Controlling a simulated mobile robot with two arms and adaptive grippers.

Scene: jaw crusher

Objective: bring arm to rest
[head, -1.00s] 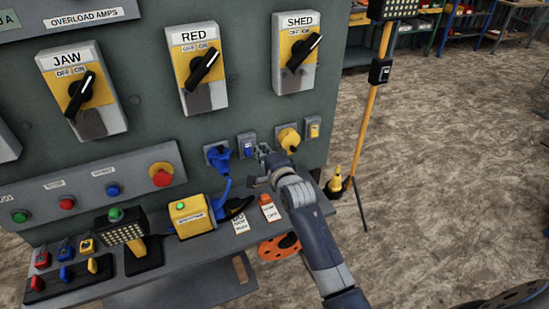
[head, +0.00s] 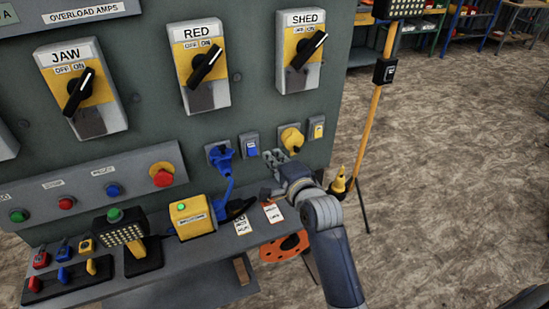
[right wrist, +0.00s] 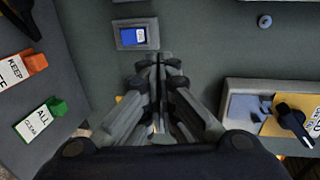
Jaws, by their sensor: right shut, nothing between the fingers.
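My right gripper (head: 272,158) is in front of the grey control panel (head: 140,140), just below the blue rocker switch (head: 250,147) and beside the yellow plug (head: 291,140). It is shut and empty. In the right wrist view its closed fingers (right wrist: 160,65) point toward the panel, under a blue switch (right wrist: 133,36). My right arm comes up from the bottom right. My left gripper is not in view.
A shelf (head: 205,250) below the panel holds a yellow box (head: 192,217), a lamp (head: 127,236), tags (head: 273,212) and small padlocks. A blue plug (head: 222,160) sits in its socket. A yellow pole stand (head: 370,120) is at right.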

